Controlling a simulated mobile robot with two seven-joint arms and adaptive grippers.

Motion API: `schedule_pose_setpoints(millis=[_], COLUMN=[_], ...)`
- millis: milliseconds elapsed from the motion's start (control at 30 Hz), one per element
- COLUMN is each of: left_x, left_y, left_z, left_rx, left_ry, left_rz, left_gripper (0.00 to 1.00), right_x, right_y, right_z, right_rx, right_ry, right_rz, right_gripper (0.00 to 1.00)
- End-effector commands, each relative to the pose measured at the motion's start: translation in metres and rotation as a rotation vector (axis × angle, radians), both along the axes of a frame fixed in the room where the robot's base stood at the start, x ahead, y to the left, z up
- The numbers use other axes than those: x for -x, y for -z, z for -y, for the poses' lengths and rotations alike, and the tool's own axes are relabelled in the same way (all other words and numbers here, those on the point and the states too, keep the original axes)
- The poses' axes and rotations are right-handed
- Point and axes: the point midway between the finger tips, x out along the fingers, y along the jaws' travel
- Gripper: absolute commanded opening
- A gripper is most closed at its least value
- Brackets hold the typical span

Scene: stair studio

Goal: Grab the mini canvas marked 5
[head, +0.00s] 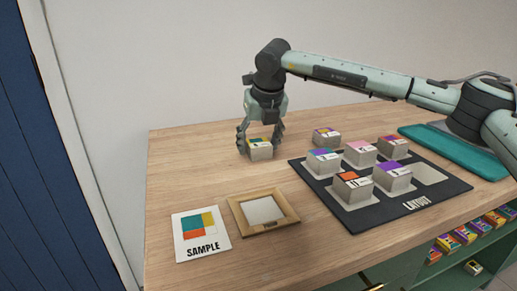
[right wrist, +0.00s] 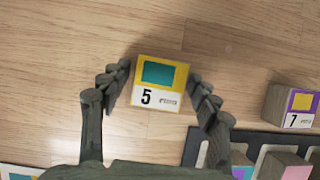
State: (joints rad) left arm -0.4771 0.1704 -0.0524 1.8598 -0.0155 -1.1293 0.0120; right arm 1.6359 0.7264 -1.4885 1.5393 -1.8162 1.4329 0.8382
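The mini canvas marked 5 (right wrist: 160,82) is a small block with a yellow top, a teal patch and a white label. In the head view it also shows, as a block (head: 260,149) on the left part of the wooden table. My right gripper (head: 259,140) points down over it, one finger on each side. In the right wrist view the gripper's fingertips (right wrist: 160,70) lie very close to its left and right edges. I cannot tell whether they press on it. My left gripper is out of view.
A black layout board (head: 405,212) holds several mini canvases; its right slot is empty. A canvas marked 7 (right wrist: 293,105) stands apart, behind the board. A wooden frame (head: 240,220) and sample card (head: 201,234) lie in front. A teal tray (head: 455,150) lies at the right.

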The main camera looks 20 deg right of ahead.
Motion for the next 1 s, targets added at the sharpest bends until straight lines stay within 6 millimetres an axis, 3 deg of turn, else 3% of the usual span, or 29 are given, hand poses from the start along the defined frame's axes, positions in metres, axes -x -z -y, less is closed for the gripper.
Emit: schedule_pose_setpoints(millis=[33, 300, 667, 900, 1000], left_x=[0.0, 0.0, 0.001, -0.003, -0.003], left_y=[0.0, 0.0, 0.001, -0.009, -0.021], left_z=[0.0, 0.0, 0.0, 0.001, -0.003], left_rx=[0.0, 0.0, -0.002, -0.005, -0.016], left_ry=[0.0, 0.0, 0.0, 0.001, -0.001], left_rz=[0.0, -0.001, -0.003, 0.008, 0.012], left_gripper=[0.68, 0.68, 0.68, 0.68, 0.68], right_x=[0.0, 0.0, 0.0, -0.001, 0.012], right_y=[0.0, -0.001, -0.008, -0.042, -0.053], right_z=[0.0, 0.0, -0.001, -0.001, -0.021], right_rx=[0.0, 0.0, -0.001, 0.0, 0.0], right_ry=[0.0, 0.0, 0.0, -0.001, -0.009], right_rz=[0.0, 0.0, 0.002, 0.004, 0.003], right_gripper=[0.51, 0.21, 0.21, 0.21, 0.21])
